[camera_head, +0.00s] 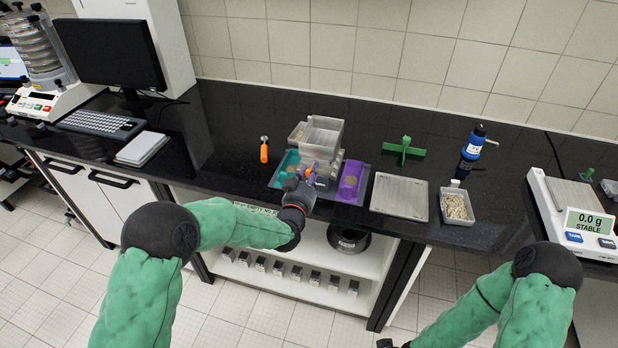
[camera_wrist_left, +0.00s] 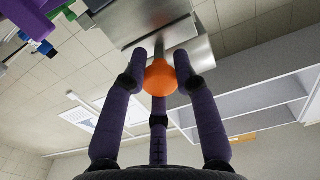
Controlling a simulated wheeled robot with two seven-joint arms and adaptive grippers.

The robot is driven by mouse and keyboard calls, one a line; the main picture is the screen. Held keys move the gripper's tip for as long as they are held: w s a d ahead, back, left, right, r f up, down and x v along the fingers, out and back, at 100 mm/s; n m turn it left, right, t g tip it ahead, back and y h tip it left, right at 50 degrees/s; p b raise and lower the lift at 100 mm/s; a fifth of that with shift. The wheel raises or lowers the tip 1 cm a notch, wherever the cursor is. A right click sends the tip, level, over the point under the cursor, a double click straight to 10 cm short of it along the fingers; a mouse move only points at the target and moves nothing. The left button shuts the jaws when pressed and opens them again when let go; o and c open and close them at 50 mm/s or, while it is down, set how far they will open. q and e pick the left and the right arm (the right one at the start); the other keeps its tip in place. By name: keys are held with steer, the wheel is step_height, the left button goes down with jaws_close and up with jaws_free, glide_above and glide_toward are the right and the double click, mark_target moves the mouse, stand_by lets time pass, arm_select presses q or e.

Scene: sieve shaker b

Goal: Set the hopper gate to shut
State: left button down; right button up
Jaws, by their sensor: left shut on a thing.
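The hopper (camera_head: 322,135) is a pale grey box on a stand, near the front edge of the black bench in the head view. Its gate has an orange knob (camera_wrist_left: 160,78), seen close in the left wrist view below a shiny metal part (camera_wrist_left: 150,20) of the hopper. My left gripper (camera_head: 302,184) is in front of the hopper, its purple fingers closed around the orange knob. The gate's exact position is hard to tell.
Under and beside the hopper are a teal tray (camera_head: 287,166) and a purple trough (camera_head: 351,180). A grey flat tray (camera_head: 400,197), a tub of grains (camera_head: 457,206), a green stand (camera_head: 404,151) and a scale (camera_head: 575,215) stand to the right.

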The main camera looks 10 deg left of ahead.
arm_select(q)
steer(key=shift+r, duration=0.1)
steer(key=c, duration=1)
jaws_free()
steer(key=shift+w, duration=0.1)
steer(key=shift+c, duration=0.2)
steer(key=shift+o, duration=0.5)
steer(key=shift+w, duration=0.15)
steer(key=shift+s, duration=0.2)
steer(key=s, duration=1.1)
steer(key=shift+s+a, duration=0.2)
steer(key=shift+s, duration=0.2)
